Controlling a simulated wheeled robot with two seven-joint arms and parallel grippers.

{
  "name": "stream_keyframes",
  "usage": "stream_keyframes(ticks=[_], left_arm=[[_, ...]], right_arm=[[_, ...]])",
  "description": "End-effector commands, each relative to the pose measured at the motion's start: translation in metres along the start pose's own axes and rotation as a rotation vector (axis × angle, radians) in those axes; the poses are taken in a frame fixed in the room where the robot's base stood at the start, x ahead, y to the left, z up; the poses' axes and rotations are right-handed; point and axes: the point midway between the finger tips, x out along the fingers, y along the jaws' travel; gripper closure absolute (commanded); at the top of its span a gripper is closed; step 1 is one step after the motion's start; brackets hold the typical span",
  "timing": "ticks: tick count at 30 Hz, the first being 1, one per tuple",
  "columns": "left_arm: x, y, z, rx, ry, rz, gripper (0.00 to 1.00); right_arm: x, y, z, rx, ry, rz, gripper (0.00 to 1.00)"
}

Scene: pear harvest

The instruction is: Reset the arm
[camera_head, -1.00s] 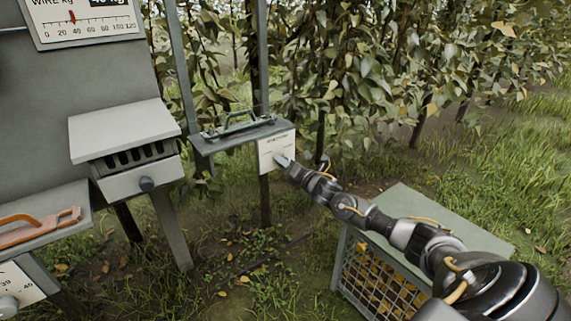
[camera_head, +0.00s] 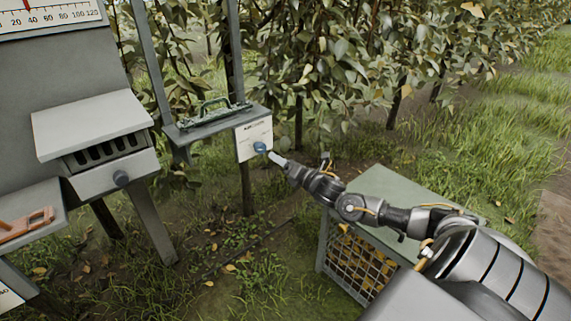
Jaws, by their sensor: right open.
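My right arm reaches in from the lower right. Its gripper (camera_head: 277,158) is open and appears empty, just right of a blue knob (camera_head: 260,147) on a white panel (camera_head: 252,137). A small gap seems to show between the fingertips and the knob. The panel hangs at the front of a small grey shelf on a post. My left gripper is not in view.
A green tool with a handle (camera_head: 210,112) lies on the shelf. At left are a louvred grey box (camera_head: 100,150) with a dark knob, an orange-handled tool (camera_head: 26,224) and a scale gauge (camera_head: 50,15). A green-topped mesh crate (camera_head: 385,190) stands under my right arm. Leafy trees stand behind.

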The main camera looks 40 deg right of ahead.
Motion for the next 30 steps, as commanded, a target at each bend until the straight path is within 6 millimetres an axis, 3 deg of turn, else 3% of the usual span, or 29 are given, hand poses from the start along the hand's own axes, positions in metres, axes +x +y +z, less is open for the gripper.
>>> stream_keyframes(ticks=[6,25,30], left_arm=[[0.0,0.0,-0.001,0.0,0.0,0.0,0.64],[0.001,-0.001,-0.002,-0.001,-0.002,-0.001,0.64],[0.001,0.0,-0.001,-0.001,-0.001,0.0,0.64]], right_arm=[[-0.017,0.0,-0.001,0.0,0.002,0.0,0.41],[-0.018,0.0,0.0,0.008,0.0,0.0,0.41],[-0.018,-0.013,-0.001,0.178,-0.006,-0.07,0.41]])
